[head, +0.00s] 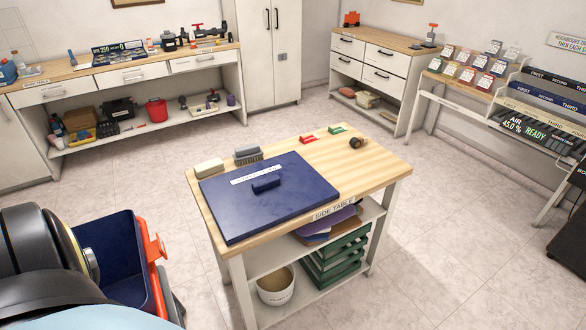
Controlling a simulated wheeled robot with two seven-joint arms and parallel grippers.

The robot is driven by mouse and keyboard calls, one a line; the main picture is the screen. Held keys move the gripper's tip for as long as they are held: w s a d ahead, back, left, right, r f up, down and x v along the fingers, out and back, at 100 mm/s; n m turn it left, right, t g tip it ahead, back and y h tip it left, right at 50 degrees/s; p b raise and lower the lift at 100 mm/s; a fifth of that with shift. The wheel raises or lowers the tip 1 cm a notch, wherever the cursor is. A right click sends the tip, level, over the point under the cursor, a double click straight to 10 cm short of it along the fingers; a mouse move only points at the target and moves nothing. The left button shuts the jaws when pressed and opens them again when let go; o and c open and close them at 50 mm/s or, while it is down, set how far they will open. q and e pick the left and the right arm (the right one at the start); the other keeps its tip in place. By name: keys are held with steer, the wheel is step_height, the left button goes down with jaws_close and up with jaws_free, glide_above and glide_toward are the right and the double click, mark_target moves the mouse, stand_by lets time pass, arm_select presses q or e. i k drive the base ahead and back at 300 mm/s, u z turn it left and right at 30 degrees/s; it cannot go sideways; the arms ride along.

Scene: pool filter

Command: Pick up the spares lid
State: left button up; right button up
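A large flat dark blue lid (290,203) lies on the wooden top of the side table (376,158). It has a raised blue block handle (266,183) near its middle and a white label strip whose print is too small to read. I take it for the spares lid. It covers most of the left part of the tabletop, and its near edge runs along the table's front. Neither of my grippers shows in the head view, so what they hold cannot be seen.
On the tabletop behind the lid are a cream block (209,168), a grey brush (248,155), red (307,139) and green (337,129) pieces and a dark round part (356,142). A dark blue bin (105,250) stands at lower left. Floor is clear right of the table.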

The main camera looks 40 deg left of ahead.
mark_target(247, 200)
steer(key=u, duration=0.65)
steer(key=i, duration=1.05)
steer(key=u, duration=1.1)
